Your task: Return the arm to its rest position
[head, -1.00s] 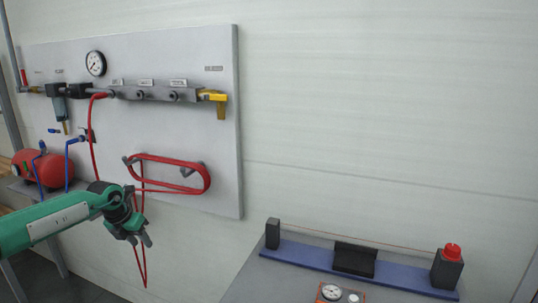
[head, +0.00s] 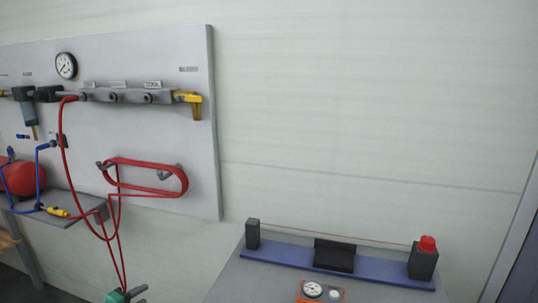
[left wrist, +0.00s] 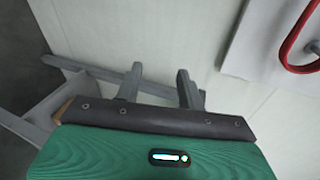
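My left gripper (head: 134,293) shows only in part at the bottom edge of the head view, below the hanging red hose. In the left wrist view its two grey fingers (left wrist: 160,86) stand apart with nothing between them, so it is open and empty. The rest of my left arm is out of the head view. My right gripper shows in neither view.
A grey wall panel (head: 200,140) carries a gauge (head: 66,66), a manifold (head: 130,96) and a coiled red hose (head: 150,190). A yellow-tipped tool (head: 57,211) lies on a shelf at left. A bench with a blue rail (head: 290,254) stands at lower right.

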